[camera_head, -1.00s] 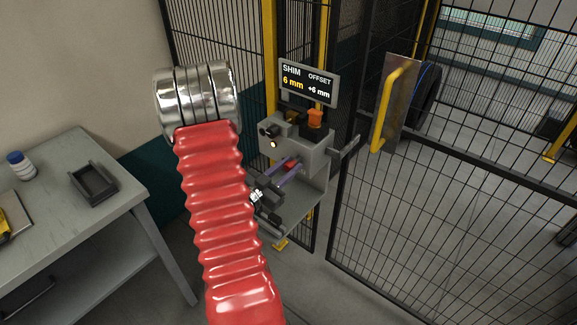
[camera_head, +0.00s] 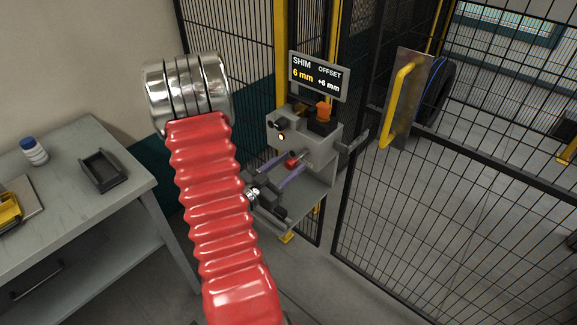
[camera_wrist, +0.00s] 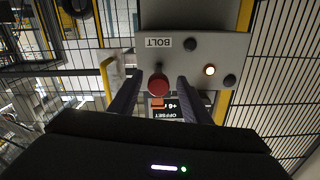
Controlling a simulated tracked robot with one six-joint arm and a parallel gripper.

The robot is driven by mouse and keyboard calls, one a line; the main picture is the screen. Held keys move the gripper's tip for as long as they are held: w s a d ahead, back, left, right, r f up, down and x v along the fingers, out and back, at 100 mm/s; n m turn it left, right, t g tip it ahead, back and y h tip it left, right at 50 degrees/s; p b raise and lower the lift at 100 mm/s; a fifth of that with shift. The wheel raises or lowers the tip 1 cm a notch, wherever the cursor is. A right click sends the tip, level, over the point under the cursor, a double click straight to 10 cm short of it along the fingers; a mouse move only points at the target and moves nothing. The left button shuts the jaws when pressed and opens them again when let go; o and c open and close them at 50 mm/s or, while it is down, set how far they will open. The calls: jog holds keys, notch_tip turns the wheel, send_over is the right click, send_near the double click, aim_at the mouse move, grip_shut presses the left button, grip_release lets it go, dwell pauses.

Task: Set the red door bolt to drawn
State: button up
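The red door bolt shows as a round red knob (camera_wrist: 158,84) on a short grey stem, coming out of a grey panel marked BOLT. In the head view the red knob (camera_head: 292,161) is small, at the front of the grey housing. My gripper (camera_wrist: 158,80) is open. Its two dark fingers stand apart on either side of the knob, with gaps visible in the wrist view. In the head view my gripper (camera_head: 288,163) also has its fingers spread around the knob. I cannot tell how far the stem is drawn.
A SHIM display (camera_head: 318,76) reads 6 mm, offset +6 mm, above the housing. An orange part (camera_head: 324,110) sits on the housing. A mesh door with a yellow handle (camera_head: 399,105) is at right. A grey bench (camera_head: 75,160) with a dark tray (camera_head: 103,170) is at left.

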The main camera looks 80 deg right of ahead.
jog(key=v, duration=1.3)
jog(key=shift+a+f, duration=0.15)
jog(key=shift+a, duration=0.2)
jog(key=shift+w, duration=0.15)
dwell(0.6)
